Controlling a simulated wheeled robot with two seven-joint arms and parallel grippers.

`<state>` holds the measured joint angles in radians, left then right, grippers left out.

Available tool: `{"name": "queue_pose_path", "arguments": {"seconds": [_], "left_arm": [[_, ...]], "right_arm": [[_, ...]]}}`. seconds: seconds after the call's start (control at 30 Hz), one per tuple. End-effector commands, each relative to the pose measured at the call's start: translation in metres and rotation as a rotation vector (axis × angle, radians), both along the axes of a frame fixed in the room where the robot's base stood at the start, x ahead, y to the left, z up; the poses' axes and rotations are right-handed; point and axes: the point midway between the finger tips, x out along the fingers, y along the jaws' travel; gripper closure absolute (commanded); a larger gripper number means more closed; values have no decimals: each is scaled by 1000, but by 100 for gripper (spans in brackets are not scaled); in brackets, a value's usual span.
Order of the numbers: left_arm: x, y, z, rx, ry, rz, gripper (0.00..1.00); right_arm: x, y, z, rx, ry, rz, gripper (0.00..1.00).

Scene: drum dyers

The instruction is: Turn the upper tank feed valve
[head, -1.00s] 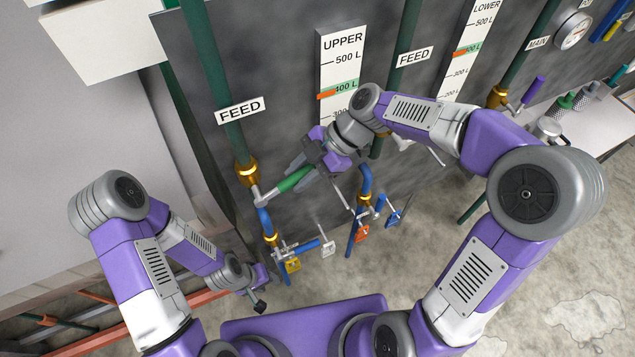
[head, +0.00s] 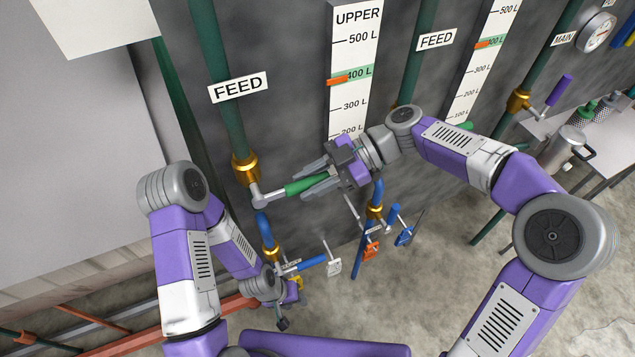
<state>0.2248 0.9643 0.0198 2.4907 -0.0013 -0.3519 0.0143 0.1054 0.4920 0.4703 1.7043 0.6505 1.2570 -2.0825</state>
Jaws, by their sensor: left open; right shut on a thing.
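The upper feed valve is a brass fitting (head: 245,167) on the green pipe marked FEED, at the left of the head view. Its lever has a green handle (head: 303,186) that points right and slightly up. My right gripper (head: 312,180) is shut on this handle near its outer end, one finger on each side. The gripper's palm hides the handle's tip. The UPPER gauge (head: 347,119) stands right of the pipe, its orange pointer close to 400 L. My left gripper (head: 285,315) is open and low, below the blue-handled valve, apart from the green handle.
A second FEED pipe (head: 421,70) lies behind my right arm. A purple-handled MAIN valve (head: 558,90) and a table (head: 598,150) with canisters stand at right.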

Motion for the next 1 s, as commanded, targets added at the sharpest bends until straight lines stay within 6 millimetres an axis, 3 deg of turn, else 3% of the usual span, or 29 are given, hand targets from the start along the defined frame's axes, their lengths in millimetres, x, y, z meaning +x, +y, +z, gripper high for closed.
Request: {"name": "queue_pose_path", "arguments": {"seconds": [0.33, 0.37, 0.47, 0.77, 1.0], "left_arm": [[0, 0, 0, 0, 0, 0, 57], [0, 0, 0, 0, 0, 0, 57], [0, 0, 0, 0, 0, 0, 57], [0, 0, 0, 0, 0, 0, 57], [0, 0, 3, 0, 0, 0, 57]], "right_arm": [[-1, -1, -4, -3, 9, 2, 100], [-1, -1, -4, -3, 9, 3, 65], [-1, 0, -3, -2, 9, 2, 50], [0, -1, -1, -1, 6, 0, 48], [12, -28, 12, -1, 5, -3, 48]]}}
